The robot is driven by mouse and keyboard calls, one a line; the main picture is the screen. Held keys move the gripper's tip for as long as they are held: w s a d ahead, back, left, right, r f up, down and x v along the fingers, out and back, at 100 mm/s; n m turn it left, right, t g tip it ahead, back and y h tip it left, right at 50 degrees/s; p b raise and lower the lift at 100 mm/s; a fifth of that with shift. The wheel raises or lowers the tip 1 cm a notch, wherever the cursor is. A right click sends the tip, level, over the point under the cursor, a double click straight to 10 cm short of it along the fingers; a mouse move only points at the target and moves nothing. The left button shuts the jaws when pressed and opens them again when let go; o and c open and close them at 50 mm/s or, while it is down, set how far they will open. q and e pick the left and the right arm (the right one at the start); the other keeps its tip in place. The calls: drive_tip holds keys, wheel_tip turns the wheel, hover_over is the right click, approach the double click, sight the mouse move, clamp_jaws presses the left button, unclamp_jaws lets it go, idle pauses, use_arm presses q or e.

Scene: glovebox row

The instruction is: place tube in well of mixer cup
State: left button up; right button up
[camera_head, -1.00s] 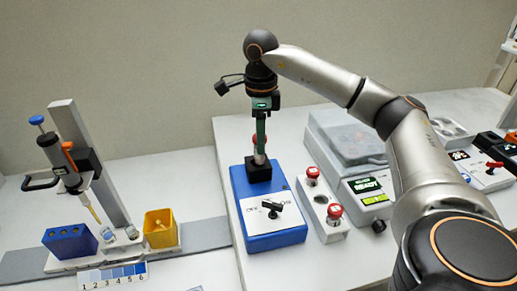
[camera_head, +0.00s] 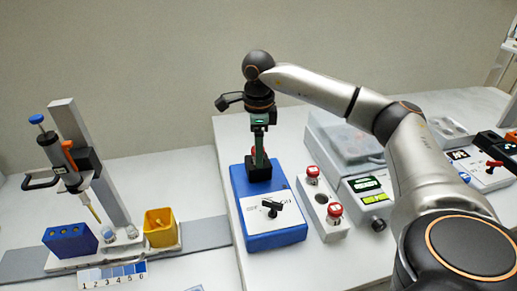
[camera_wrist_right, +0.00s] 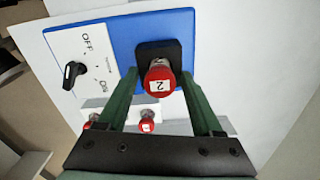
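The mixer (camera_head: 277,241) is a blue box with a white panel, a black knob and a black cup (camera_head: 259,174) at its back. The tube, with a red cap (camera_wrist_right: 160,80) marked 2, stands in the black cup (camera_wrist_right: 152,50) in the right wrist view. In the head view only a little of its red cap shows behind the fingers. My right gripper (camera_wrist_right: 160,77) is directly above the cup, its green fingers apart on both sides of the cap with gaps visible. The tube's lower part is hidden in the cup. My left gripper is not in view.
A white rack (camera_head: 322,205) with two red-capped tubes stands right of the mixer, beside a lidded device (camera_head: 345,150) with a green display. At the left stand a pipette stand (camera_head: 95,165), a blue block (camera_head: 70,242) and a yellow bin (camera_head: 160,228).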

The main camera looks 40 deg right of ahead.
drive_tip(key=shift+r, duration=0.65)
wheel_tip(320, 180, up, 11)
drive_tip(key=p, duration=0.1)
